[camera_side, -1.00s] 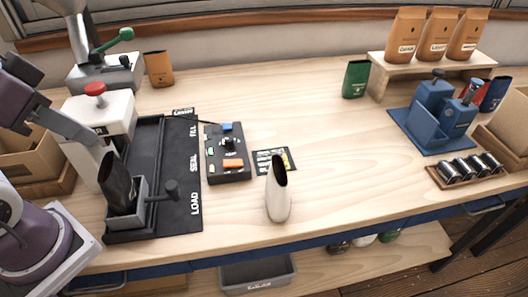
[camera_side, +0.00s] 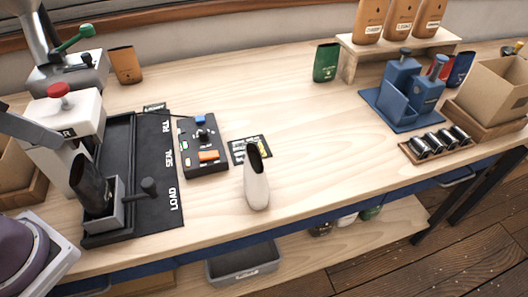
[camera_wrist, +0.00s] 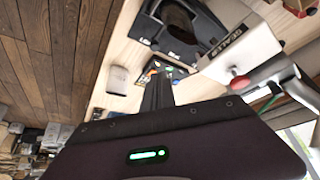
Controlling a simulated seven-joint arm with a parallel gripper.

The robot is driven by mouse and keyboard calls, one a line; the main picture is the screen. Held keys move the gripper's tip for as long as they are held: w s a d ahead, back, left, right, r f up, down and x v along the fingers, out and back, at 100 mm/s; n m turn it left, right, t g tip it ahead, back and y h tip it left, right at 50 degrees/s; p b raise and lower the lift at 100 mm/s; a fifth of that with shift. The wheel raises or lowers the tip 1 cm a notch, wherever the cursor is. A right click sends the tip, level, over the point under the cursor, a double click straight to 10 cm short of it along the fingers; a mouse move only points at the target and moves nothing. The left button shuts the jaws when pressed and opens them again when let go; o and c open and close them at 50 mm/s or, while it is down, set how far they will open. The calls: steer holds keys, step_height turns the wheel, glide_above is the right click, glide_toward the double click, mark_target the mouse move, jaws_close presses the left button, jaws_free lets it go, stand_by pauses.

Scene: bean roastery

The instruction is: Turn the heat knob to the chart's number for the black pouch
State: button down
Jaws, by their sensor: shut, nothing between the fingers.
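The black pouch (camera_side: 88,180) leans in a grey holder at the LOAD end of the black track in the side view. The heat knob (camera_side: 202,134) is a small dark knob on the black control box (camera_side: 190,160), among blue, green and orange buttons. Its setting is too small to read. The chart (camera_side: 240,153) is a dark card right of the box; its numbers are unreadable. In the wrist view my gripper (camera_wrist: 160,78) is shut and empty, its fingers partly covering the control box (camera_wrist: 176,70). My fingers do not show in the side view.
A white pouch (camera_side: 257,188) stands in front of the chart. The white sealer (camera_side: 62,122) with a red top stands left of the track. A blue stand (camera_side: 400,95) and a tray of dark cylinders (camera_side: 438,148) are at right. The table's middle is clear.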

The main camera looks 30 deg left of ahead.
steer(key=c, duration=2.1)
jaws_free()
steer(key=o, duration=0.4)
steer(key=shift+w+r, duration=0.15)
steer(key=shift+w, duration=0.15)
steer(key=o, duration=0.5)
steer(key=shift+n+g, duration=0.5)
steer(key=shift+g, duration=0.2)
steer(key=w, duration=0.3)
steer(key=w+r, duration=0.1)
steer(key=w, duration=0.2)
steer(key=shift+w+r, duration=0.1)
steer(key=shift+w, duration=0.1)
steer(key=n+g, duration=0.3)
steer(key=g, duration=0.1)
glide_above(203, 131)
steer(key=s, duration=0.2)
step_height(203, 131, down, 14)
steer(key=shift+n, duration=0.3)
steer(key=f, duration=0.3)
steer(key=w+f, duration=0.1)
steer(key=f, duration=0.2)
steer(key=w+f, duration=0.1)
steer(key=f, duration=0.2)
steer(key=shift+f, duration=0.6)
jaws_close()
